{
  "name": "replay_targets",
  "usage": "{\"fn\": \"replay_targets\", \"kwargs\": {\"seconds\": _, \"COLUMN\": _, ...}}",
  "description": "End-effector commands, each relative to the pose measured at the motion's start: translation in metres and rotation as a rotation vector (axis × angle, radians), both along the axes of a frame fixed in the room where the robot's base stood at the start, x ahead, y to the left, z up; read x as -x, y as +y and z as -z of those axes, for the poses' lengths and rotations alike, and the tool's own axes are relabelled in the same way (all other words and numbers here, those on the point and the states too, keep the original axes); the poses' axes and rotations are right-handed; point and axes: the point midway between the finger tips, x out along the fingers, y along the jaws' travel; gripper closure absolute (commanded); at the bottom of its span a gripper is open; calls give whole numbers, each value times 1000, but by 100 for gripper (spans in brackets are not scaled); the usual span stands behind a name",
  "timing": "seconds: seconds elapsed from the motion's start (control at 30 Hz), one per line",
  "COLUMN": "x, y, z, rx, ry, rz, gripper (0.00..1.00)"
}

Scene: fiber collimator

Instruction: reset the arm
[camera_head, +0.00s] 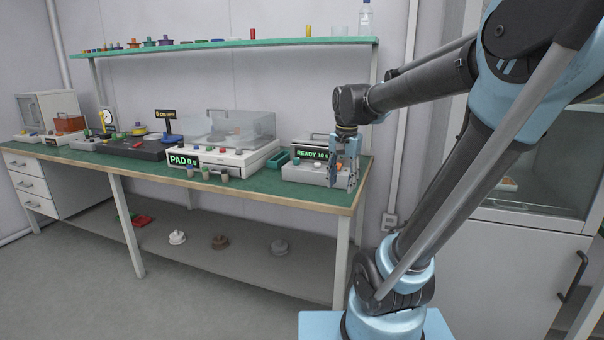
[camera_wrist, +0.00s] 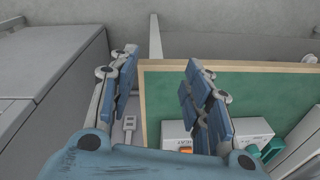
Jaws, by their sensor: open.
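My gripper (camera_head: 346,172) hangs at the right end of the workbench, in front of the grey device with a green READY display (camera_head: 313,154). Its fingers point down. In the wrist view my gripper (camera_wrist: 160,85) has its two blue fingers spread wide, with nothing between them. The green bench top (camera_wrist: 250,95) with its wooden edge lies below, and the left finger is out past that edge. In the head view the arm reaches in from the right, bent at the elbow. I cannot tell whether the fingers touch the device.
A white machine with a clear lid and PAD display (camera_head: 235,155) stands left of the READY device. A small green tray (camera_head: 278,160) sits between them. A green shelf (camera_head: 225,45) hangs above. A white cabinet (camera_head: 510,265) stands right. The floor (camera_head: 220,310) in front is clear.

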Motion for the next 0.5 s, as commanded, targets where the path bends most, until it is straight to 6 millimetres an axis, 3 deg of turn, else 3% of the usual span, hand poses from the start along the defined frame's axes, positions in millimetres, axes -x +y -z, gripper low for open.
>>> {"fn": "replay_targets", "kwargs": {"seconds": 0.1, "x": 30, "y": -17, "z": 18, "rx": 10, "ry": -17, "rz": -85, "gripper": 55}}
{"fn": "replay_targets", "kwargs": {"seconds": 0.5, "x": 114, "y": -55, "z": 92, "rx": 61, "ry": -74, "rz": -388, "gripper": 55}}
